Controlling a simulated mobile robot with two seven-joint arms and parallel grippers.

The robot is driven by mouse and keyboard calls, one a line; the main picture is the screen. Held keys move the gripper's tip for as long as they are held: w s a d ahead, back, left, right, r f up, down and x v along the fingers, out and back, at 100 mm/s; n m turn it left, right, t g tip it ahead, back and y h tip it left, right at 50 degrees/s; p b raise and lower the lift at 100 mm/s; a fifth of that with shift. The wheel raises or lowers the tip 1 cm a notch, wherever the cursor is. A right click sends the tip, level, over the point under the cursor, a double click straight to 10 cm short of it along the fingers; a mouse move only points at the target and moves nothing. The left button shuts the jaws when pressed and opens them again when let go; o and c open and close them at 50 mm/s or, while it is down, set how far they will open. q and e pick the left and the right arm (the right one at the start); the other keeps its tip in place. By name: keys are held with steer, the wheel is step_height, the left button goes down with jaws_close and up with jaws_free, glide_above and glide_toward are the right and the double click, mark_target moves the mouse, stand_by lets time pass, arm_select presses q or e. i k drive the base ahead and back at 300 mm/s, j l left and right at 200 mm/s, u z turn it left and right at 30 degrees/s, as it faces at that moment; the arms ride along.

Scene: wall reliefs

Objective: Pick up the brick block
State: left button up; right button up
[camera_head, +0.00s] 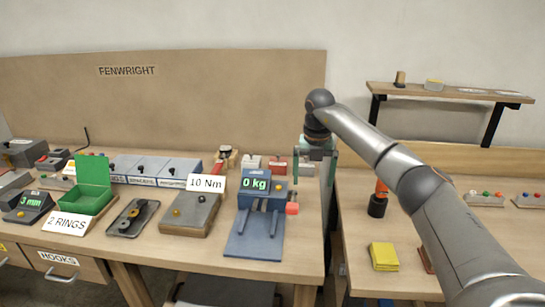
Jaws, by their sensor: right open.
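Nothing is seen between the fingers. My left gripper is not in view.
A torque plate marked 10 Nm (190,212) and a green box (91,190) are further left. A second table on the right holds a yellow block (384,256) and an orange-black tool (378,199).

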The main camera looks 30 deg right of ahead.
mark_target(278, 165)
steer(key=i+l, duration=0.2)
steer(key=i, duration=0.25)
steer(key=i+l, duration=0.25)
steer(key=i, duration=0.25)
